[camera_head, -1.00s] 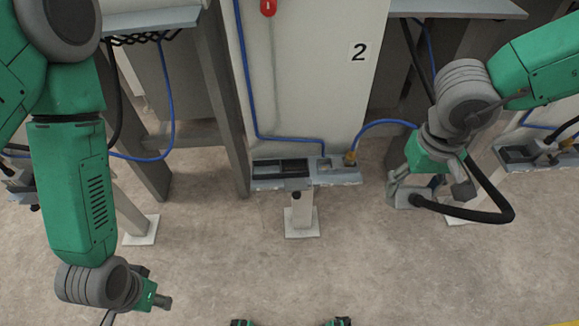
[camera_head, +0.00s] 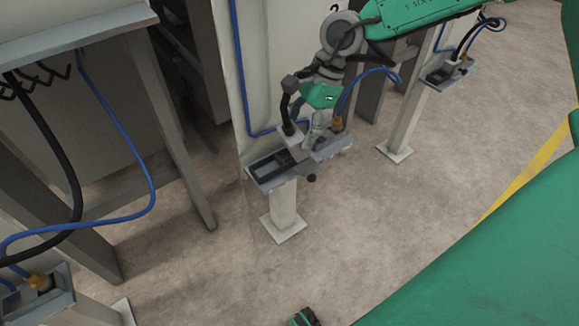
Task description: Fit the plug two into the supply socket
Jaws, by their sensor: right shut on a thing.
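The plug two (camera_head: 291,138), a pale grey block with a thick black cable rising from it, is at the middle station. My right gripper (camera_head: 307,138), reaching in from the upper right, is shut on it. The plug is over the grey socket tray (camera_head: 332,151), just behind the tray's dark open compartment (camera_head: 268,167). My gripper and the plug cover part of the tray, so the supply socket opening is hidden. I cannot tell whether the plug touches the tray or is seated.
A yellow-brown connector (camera_head: 337,124) with a blue cable stands at the tray's right end. A post (camera_head: 284,207) holds up the tray. Other stations stand at lower left (camera_head: 45,300) and upper right (camera_head: 437,75). The floor in front is clear.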

